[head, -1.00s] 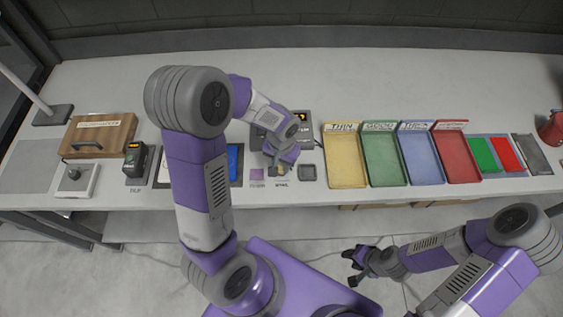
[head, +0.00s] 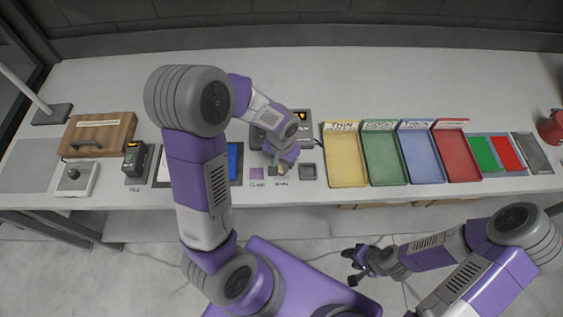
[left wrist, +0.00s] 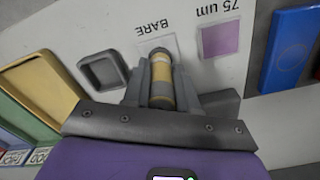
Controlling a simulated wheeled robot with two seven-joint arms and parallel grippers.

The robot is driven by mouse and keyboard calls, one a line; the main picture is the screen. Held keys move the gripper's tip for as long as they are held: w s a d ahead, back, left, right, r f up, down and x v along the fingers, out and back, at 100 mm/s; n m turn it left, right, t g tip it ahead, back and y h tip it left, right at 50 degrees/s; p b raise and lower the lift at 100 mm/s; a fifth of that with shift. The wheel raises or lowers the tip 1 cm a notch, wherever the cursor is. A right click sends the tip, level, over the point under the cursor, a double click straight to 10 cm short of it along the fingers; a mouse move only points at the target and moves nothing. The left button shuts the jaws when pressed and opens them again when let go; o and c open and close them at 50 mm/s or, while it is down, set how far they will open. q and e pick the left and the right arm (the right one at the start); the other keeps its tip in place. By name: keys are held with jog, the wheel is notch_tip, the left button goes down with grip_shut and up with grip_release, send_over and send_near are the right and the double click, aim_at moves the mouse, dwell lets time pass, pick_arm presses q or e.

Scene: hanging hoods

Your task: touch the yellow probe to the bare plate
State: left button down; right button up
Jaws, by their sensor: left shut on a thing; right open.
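The probe's tip is over the pale bare plate (left wrist: 172,43), beside the BARE label in the left wrist view. I cannot tell whether the tip touches it. In the head view the left gripper (head: 281,167) is low over the table's front, and it mostly hides the probe and plate. My right gripper (head: 354,268) is open and empty, in front of the table.
A purple 75 um plate (left wrist: 220,39) lies beside the bare plate, with a blue piece (left wrist: 291,48) beyond. A small dark square tray (head: 308,172) is on the other side. Yellow (head: 346,181), green, blue and red trays stand to the right. A dark gauge box (head: 300,122) stands behind.

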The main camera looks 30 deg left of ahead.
pick_arm(q)
jog(key=shift+s+f+b, duration=0.1)
jog(key=shift+f+b, duration=0.25)
jog(key=shift+f, duration=0.05)
dwell(1.3)
jog(key=shift+r+p, duration=2.75)
jog(key=shift+r, duration=0.85)
jog(key=shift+f, duration=0.1)
